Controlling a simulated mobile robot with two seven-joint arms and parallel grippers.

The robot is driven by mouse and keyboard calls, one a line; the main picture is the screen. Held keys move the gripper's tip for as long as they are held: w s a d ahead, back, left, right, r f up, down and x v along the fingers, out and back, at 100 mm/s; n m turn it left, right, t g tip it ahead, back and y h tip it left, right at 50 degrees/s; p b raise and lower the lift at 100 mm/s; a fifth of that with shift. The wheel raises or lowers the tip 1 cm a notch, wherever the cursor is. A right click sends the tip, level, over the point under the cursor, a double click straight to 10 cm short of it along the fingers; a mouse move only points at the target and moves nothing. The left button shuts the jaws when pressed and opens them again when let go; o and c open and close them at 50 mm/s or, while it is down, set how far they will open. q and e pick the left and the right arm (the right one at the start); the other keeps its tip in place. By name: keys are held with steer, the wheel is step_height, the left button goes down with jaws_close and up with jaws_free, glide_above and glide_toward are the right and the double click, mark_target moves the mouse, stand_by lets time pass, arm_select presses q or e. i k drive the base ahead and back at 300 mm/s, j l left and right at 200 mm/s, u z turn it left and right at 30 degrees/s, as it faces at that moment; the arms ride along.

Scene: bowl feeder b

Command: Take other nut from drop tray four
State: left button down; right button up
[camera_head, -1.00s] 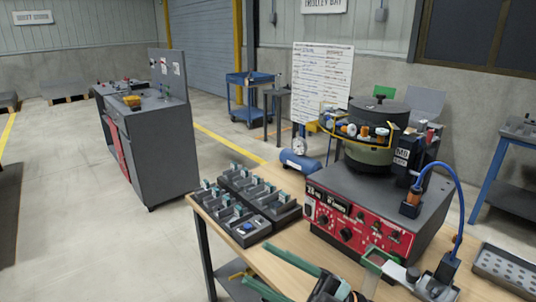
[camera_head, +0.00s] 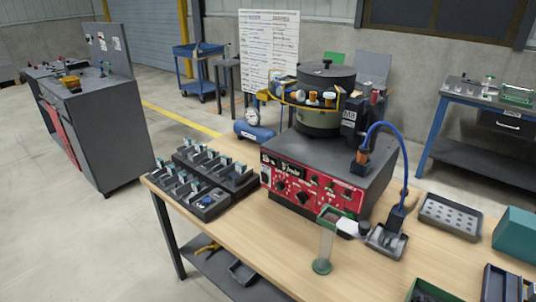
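The drop trays are a block of dark grey compartments (camera_head: 241,186) at the left end of the wooden table, in two rows with small pale-teal tags standing at them. A small blue and light piece (camera_head: 207,200) lies in the compartment at the near end of the front row. It is too small to tell whether it is a nut. The tray numbers cannot be read, so I cannot tell which is tray four. Other contents are too small to make out. Neither of my grippers is in view.
The grey feeder with a red control panel (camera_head: 312,189) and a dark bowl (camera_head: 327,81) stands right of the trays. A clear cylinder with a green base (camera_head: 323,264) stands near the front edge. A perforated grey tray (camera_head: 451,216) lies to the right. Bare tabletop (camera_head: 255,235) is in front.

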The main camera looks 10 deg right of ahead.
mark_target(386, 240)
steer(key=z, duration=1.3)
steer(key=l+u, duration=0.25)
steer(key=u, duration=0.2)
steer(key=k+l+u, duration=0.1)
steer(key=l+u, duration=0.15)
steer(key=u, duration=0.15)
steer(key=k+l+u, duration=0.1)
steer(key=l+u, duration=0.15)
steer(key=u, duration=0.2)
